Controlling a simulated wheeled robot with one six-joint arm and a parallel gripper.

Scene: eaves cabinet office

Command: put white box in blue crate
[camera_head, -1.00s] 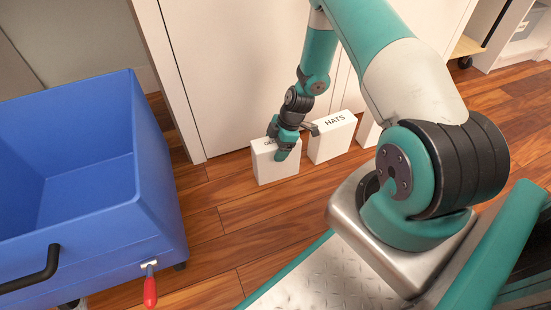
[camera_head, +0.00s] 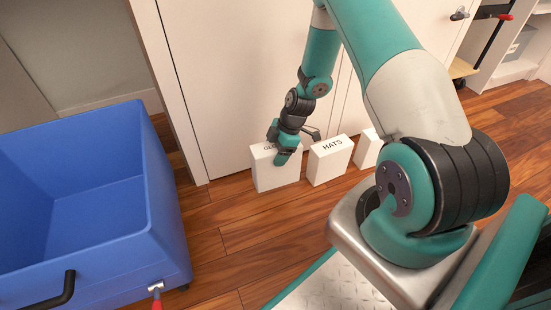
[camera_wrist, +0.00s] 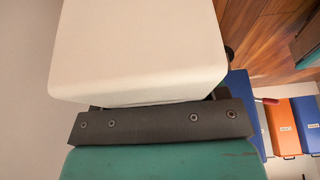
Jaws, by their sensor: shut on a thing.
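My gripper (camera_head: 285,148) is shut on a white box (camera_head: 271,172) with a label on its top that the gripper partly covers. The box stands upright at the cabinet doors, close to the floor; I cannot tell whether it touches the floor. In the wrist view the white box (camera_wrist: 140,45) fills the upper part, against the dark bar of my gripper. The blue crate (camera_head: 165,215) stands at the left, open on top, and its visible inside is empty. It also shows in part at the right in the wrist view (camera_wrist: 240,95).
A white box marked HATS (camera_head: 329,162) stands just right of the held box, and another white box (camera_head: 367,150) stands beyond it. White cabinet doors (camera_head: 235,70) rise close behind. The wooden floor (camera_head: 235,225) between crate and boxes is clear. The crate has a black handle (camera_head: 52,292).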

